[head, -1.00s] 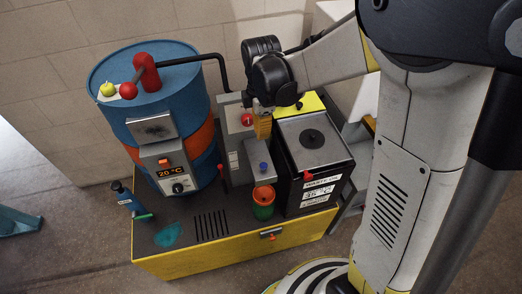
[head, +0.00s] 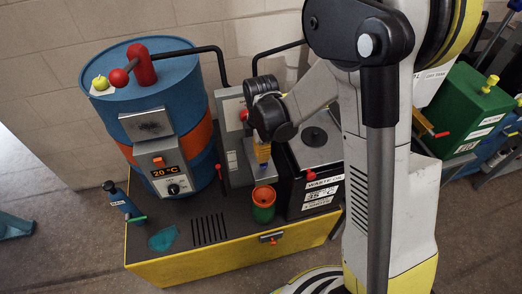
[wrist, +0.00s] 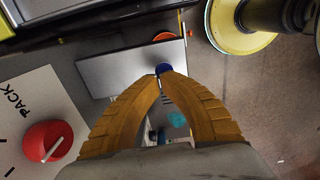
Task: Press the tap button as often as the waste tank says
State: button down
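The waste tank (head: 293,187) is a black box with a grey lid, right of the tap. White labels on its front read "WASTE" and what looks like "35 °C"; the smaller print is too small to tell. A grey tap block (head: 238,168) stands left of it, above an orange and green cup (head: 263,205). My gripper (head: 262,161) points down at this block, its yellow fingers shut and empty. In the wrist view its tips (wrist: 160,75) are at the blue button (wrist: 164,67) on the grey block (wrist: 125,71); I cannot tell whether they touch it. The head view hides the button.
A blue drum (head: 177,93) with an orange band and a 20 °C display stands left. A red knob (wrist: 43,141) sits on the panel marked "PACK". A blue bottle (head: 121,200) stands at the platform's left edge. A green tank (head: 473,105) is farther right.

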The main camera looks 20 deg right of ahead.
jog(key=shift+f, duration=0.65)
notch_tip(320, 180, down, 2)
jog(key=shift+b, duration=1)
jog(key=shift+r, duration=0.25)
jog(key=shift+a+r+p, duration=0.1)
jog(key=shift+r+p, duration=0.2)
jog(key=shift+p, duration=0.15)
notch_tip(320, 180, up, 13)
jog(key=p, duration=0.6)
jog(key=shift+r, duration=0.1)
